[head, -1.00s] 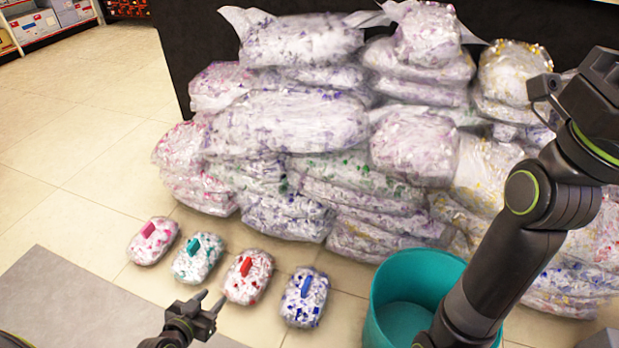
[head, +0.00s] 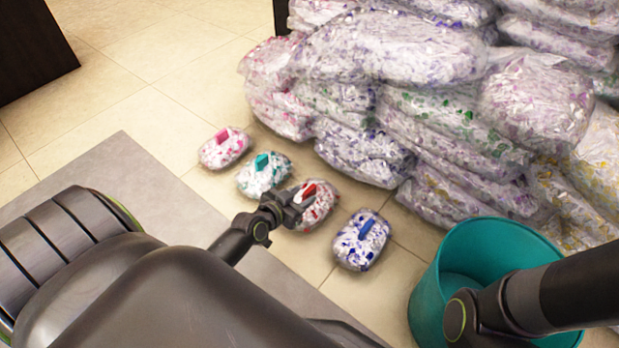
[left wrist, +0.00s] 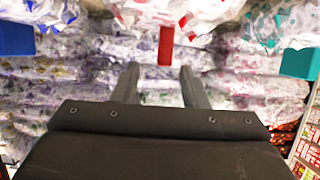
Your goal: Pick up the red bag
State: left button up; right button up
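The red bag (head: 322,207) is a clear plastic bundle with red bits and a red handle, lying on the floor in a row of similar bags. My left gripper (head: 303,192) is over its left side in the head view and partly covers it. In the left wrist view the fingers of the left gripper (left wrist: 158,70) are apart and empty. The red handle (left wrist: 166,46) shows just beyond the fingertips, in line with the gap between them. Whether the fingers touch the bag cannot be told. My right gripper is out of view; only part of that arm shows.
A blue-handled bag (head: 361,241) lies right of the red one, a teal-handled bag (head: 263,175) and a pink-handled bag (head: 224,148) left. A teal bin (head: 430,285) stands at right, under my right arm. Large stacked bags (head: 390,48) fill the back. A grey mat (head: 150,190) lies at left.

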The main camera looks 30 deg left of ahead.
aim_at(308, 191)
pick_arm(q)
jog(key=shift+w+f, duration=0.3)
jog(key=shift+w, duration=0.35)
jog(key=b+x, duration=0.3)
jog(key=x, duration=0.1)
jog(key=shift+w+a+f, duration=0.15)
jog(key=shift+w+f, duration=0.05)
jog(key=shift+w, duration=0.35)
jog(key=shift+c, duration=1.1)
grip_shut()
